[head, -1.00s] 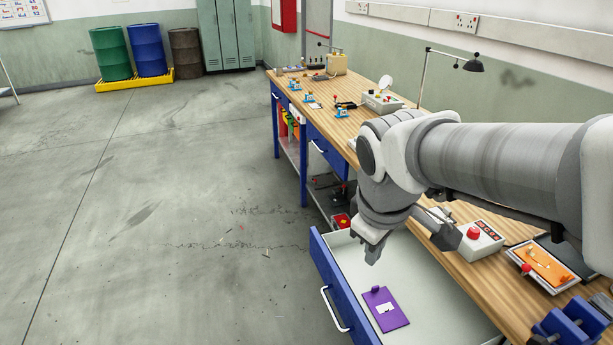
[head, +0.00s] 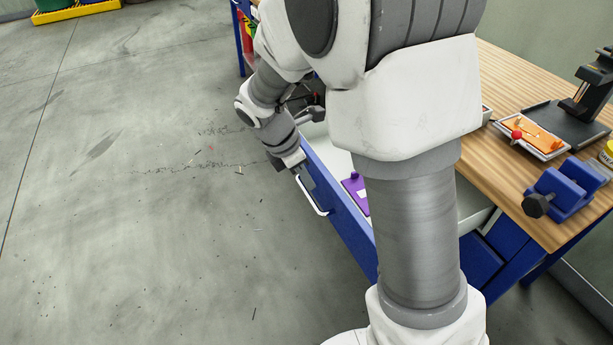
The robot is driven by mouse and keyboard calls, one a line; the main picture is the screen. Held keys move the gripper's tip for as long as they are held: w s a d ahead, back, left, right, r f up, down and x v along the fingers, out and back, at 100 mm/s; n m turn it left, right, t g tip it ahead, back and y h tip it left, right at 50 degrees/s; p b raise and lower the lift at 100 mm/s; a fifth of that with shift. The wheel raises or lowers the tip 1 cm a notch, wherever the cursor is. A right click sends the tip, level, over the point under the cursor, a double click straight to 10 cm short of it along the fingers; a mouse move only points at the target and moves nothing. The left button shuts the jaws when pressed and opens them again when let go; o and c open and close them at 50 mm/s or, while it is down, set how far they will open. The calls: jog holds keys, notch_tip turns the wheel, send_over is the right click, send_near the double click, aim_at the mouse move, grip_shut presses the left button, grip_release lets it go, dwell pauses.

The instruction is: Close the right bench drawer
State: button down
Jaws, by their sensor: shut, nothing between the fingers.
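The right bench drawer (head: 352,226) has a blue front and stands pulled out from the wooden bench. Its white handle (head: 312,196) faces the floor side at the left. A purple object (head: 354,187) lies inside the drawer. My gripper (head: 304,180) is on the outer side of the drawer front, close to the upper end of the handle. It is shut with nothing visible in it. I cannot tell whether it touches the handle or the front. My arm hides much of the drawer's inside and part of the bench.
On the bench top (head: 507,173) are a blue vise (head: 566,190), an orange-faced tray (head: 532,137) with a red knob, and a black stand (head: 585,100). The concrete floor (head: 150,230) left of the drawer is clear apart from small debris.

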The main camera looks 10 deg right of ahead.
jog(key=b, duration=0.2)
send_over(326, 207)
jog(key=a, duration=0.2)
jog(key=f, duration=0.7)
jog(key=shift+s+a+f, duration=0.1)
jog(key=shift+s+f, duration=0.1)
jog(key=shift+s, duration=0.15)
jog(key=w+d+p, duration=0.2)
jog(key=d+p, duration=0.2)
jog(key=d, duration=0.6)
jog(key=w+d+p, duration=0.3)
jog(key=d+p, duration=0.1)
jog(key=d, duration=0.6)
jog(key=w+d+p, duration=0.3)
jog(key=d+p, duration=0.1)
jog(key=d, duration=0.6)
jog(key=shift+d+r, duration=0.1)
jog(key=shift+r, duration=0.05)
